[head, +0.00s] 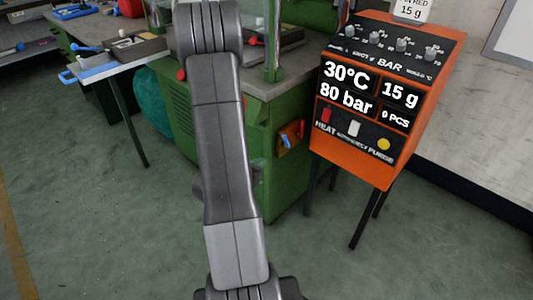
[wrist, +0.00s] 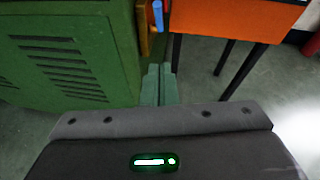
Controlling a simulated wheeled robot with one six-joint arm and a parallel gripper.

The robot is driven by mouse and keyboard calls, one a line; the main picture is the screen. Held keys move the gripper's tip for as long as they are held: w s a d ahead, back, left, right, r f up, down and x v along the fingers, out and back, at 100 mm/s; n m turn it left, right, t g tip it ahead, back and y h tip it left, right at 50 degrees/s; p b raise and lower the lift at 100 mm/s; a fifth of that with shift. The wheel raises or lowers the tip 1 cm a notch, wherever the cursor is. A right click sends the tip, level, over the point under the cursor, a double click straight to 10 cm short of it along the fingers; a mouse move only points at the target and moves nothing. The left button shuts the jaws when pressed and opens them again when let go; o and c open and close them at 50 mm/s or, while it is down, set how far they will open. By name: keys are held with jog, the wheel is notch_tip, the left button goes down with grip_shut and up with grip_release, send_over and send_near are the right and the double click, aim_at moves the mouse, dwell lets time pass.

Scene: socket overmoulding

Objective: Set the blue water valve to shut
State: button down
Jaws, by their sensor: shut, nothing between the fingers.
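The blue water valve (head: 285,141) is a small blue lever on an orange plate (head: 292,133) on the side of the green machine. It points roughly downward, slightly slanted, in the head view. In the wrist view the blue lever (wrist: 158,16) shows at the top edge, with its upper part cut off. My gripper (wrist: 159,72) is shut and empty in the wrist view. Its fingertips are below the lever in the picture, with a visible gap between them. In the head view my arm fills the middle and the gripper cannot be made out.
An orange control box (head: 350,155) on black legs stands just right of the valve, showing 30°C and 80 bar. A small red part (head: 301,128) sits beside the blue lever. The green machine (head: 285,185) is on the left in the wrist view. Floor (head: 90,220) is clear at left.

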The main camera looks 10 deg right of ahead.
jog(key=b, duration=0.1)
send_near(286, 143)
notch_tip(286, 143, down, 3)
jog(key=w+d, duration=0.1)
jog(key=w+d+r, duration=0.1)
jog(key=w+d, duration=0.1)
jog(key=shift+w+d+r, duration=0.1)
jog(key=shift+w+r, duration=0.05)
jog(key=shift+w, duration=0.15)
jog(key=shift+w+d+r, duration=0.1)
jog(key=shift+w, duration=0.05)
